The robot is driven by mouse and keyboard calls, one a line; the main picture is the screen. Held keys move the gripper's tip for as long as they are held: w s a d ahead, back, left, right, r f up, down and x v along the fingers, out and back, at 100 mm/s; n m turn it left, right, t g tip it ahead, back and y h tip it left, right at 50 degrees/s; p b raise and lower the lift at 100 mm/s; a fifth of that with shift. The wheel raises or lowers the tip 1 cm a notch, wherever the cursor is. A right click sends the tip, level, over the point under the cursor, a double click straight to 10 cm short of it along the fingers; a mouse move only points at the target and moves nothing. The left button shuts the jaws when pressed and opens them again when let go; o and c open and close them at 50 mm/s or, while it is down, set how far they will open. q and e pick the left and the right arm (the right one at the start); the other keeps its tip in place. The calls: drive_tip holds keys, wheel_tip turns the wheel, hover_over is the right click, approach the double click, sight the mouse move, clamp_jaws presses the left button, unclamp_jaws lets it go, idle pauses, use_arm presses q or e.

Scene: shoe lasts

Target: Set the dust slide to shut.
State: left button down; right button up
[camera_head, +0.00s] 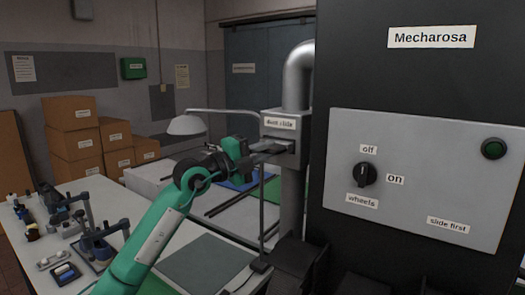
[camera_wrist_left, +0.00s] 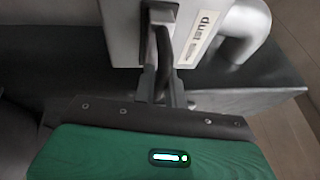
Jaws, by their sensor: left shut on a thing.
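The dust slide is a grey box (camera_head: 284,124) labelled "dust slide", mounted on a grey vertical pipe left of the black machine. In the left wrist view the box (camera_wrist_left: 124,32) is at the top, with its label turned sideways. A dark handle (camera_wrist_left: 164,45) stands out from a slot in the box. My left gripper (camera_head: 274,148) reaches the front of the box and is shut on the handle. Its fingers (camera_wrist_left: 163,88) partly hide the handle's end. How far the slide sits in the box cannot be told. My right gripper is not in view.
A lamp (camera_head: 187,124) stands behind my left arm. The workbench (camera_head: 75,190) carries tools; boxes (camera_head: 70,115) are stacked behind.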

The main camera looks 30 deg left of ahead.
use_arm(q)
drive_tip(key=c, duration=1.7)
unclamp_jaws()
drive_tip(key=shift+r, duration=0.1)
drive_tip(key=shift+o, duration=1.2)
drive_tip(key=shift+w, duration=0.25)
drive_tip(key=shift+s, duration=0.1)
drive_tip(key=shift+s+a+f+b, duration=0.25)
drive_tip(key=shift+s+f+b, duration=0.15)
drive_tip(key=shift+b, duration=0.05)
drive_tip(key=b+v, duration=0.6)
drive_tip(key=v, duration=0.6)
drive_tip(key=shift+s+a, duration=0.2)
drive_tip(key=shift+s, duration=0.15)
